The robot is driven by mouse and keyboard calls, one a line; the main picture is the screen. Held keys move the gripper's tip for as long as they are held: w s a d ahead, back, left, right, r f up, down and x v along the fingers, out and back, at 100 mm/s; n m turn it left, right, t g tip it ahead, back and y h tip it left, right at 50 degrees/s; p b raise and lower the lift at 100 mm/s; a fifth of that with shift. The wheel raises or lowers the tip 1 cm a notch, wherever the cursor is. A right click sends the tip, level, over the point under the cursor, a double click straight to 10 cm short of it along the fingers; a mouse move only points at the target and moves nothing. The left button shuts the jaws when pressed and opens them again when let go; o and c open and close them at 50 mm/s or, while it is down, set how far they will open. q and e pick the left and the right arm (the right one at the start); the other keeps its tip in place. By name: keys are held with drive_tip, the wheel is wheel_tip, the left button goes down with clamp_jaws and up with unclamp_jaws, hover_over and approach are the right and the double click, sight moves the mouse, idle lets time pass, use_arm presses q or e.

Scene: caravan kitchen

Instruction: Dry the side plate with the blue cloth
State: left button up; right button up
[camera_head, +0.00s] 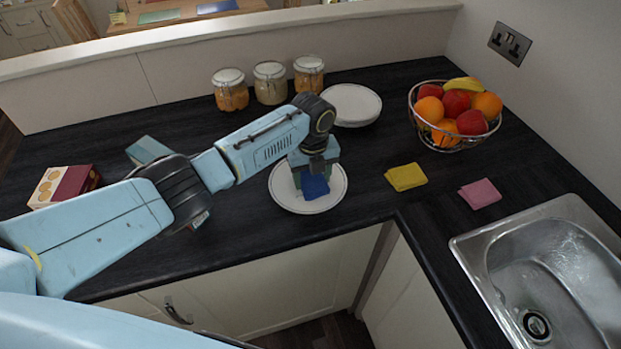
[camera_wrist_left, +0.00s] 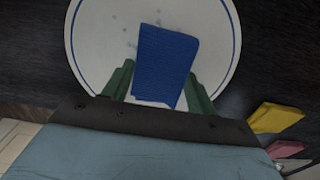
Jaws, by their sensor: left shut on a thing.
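The side plate (camera_head: 283,191), white with a dark rim line, lies flat on the dark worktop. In the left wrist view the plate (camera_wrist_left: 100,40) shows a few bluish wet-looking spots near its middle. The blue cloth (camera_head: 316,187) is over the plate, and it also shows in the left wrist view (camera_wrist_left: 165,60). My left gripper (camera_head: 312,172) points down above the plate, shut on the blue cloth, with green fingers (camera_wrist_left: 158,88) on either side of it. I cannot tell how firmly the cloth touches the plate. My right gripper is not in view.
A yellow cloth (camera_head: 406,177) and a pink cloth (camera_head: 480,194) lie to the right, before the sink (camera_head: 475,250). Stacked plates (camera_head: 352,104), jars (camera_head: 270,84) and a fruit basket (camera_head: 450,140) stand behind. A box (camera_head: 62,186) is at left.

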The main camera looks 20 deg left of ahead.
use_arm(q)
drive_tip(key=shift+w+a, duration=0.1)
drive_tip(key=shift+w+a+b, duration=0.25)
drive_tip(key=shift+w+b, duration=0.1)
drive_tip(key=shift+s+a+p, duration=0.1)
drive_tip(key=shift+a+p, duration=0.25)
drive_tip(key=shift+a, duration=0.2)
drive_tip(key=shift+s+a+f+p, duration=0.1)
drive_tip(key=shift+s+a+p, duration=0.2)
drive_tip(key=shift+s+p, duration=0.45)
drive_tip(key=shift+s+d+p, duration=0.25)
drive_tip(key=shift+d+p, duration=0.1)
drive_tip(key=shift+p, duration=0.5)
drive_tip(key=shift+d, duration=0.15)
